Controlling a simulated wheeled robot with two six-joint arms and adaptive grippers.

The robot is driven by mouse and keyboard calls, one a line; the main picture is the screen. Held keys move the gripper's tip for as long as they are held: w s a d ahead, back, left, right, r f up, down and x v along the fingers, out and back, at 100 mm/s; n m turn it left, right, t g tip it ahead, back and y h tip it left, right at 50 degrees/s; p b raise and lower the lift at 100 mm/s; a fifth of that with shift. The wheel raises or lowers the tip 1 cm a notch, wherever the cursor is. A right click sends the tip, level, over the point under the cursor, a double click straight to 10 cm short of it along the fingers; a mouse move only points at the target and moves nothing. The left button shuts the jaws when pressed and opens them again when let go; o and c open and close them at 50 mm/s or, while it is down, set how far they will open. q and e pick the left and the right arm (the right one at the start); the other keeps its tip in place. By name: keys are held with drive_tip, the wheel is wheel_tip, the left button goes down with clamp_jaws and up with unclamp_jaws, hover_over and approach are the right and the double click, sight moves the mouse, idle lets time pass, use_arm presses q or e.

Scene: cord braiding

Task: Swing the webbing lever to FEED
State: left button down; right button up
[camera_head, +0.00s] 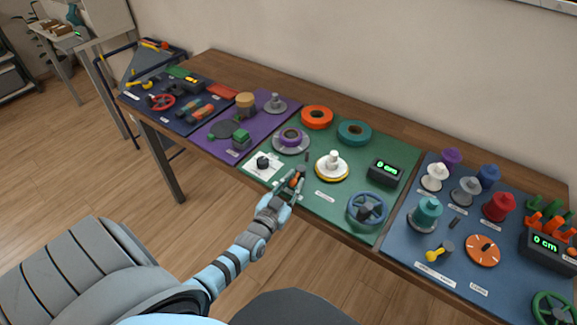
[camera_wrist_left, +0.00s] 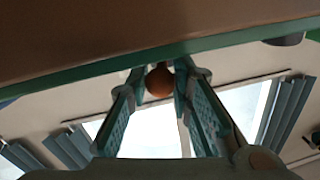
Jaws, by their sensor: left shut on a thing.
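My left gripper (camera_head: 292,182) reaches over the front edge of the green panel (camera_head: 345,222). In the left wrist view its two fingers are shut on a round orange-brown knob (camera_wrist_left: 159,83). This looks like the knob of the webbing lever; in the head view only a small orange bit (camera_head: 295,181) shows between the fingers. The lever's arm and pivot are mostly hidden by the gripper. A small label (camera_head: 325,197) lies to the right of the gripper, too small to read. My right gripper is not in view.
On the green panel, a black knob on a white plate (camera_head: 263,164) stands left of the gripper. Orange (camera_head: 316,117) and teal (camera_head: 354,133) rolls lie behind.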

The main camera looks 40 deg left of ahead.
use_arm(q)
drive_tip(key=y+p, duration=0.1)
drive_tip(key=d+n+y+p, duration=0.1)
drive_tip(key=shift+w+r+n+g+y, duration=0.15)
drive_tip(key=shift+r+n+g+y, duration=0.15)
drive_tip(key=shift+w+d+f+n+g+y+p, duration=0.1)
drive_tip(key=shift+d+n+g+y+p, duration=0.1)
drive_tip(key=shift+n+y, duration=0.25)
drive_tip(key=shift+w+d+n+g+y+p, duration=0.1)
drive_tip(key=shift+n+g+y+p, duration=0.15)
drive_tip(key=shift+y, duration=0.4)
drive_tip(key=shift+w+d+n+g+y, duration=0.1)
drive_tip(key=shift+d+n+g+y, duration=0.1)
drive_tip(key=shift+n+g+y, duration=0.45)
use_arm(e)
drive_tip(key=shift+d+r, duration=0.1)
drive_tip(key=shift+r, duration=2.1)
use_arm(q)
drive_tip(key=shift+y, duration=0.45)
drive_tip(key=c, duration=1.4)
unclamp_jaws()
drive_tip(key=shift+w+f, duration=0.1)
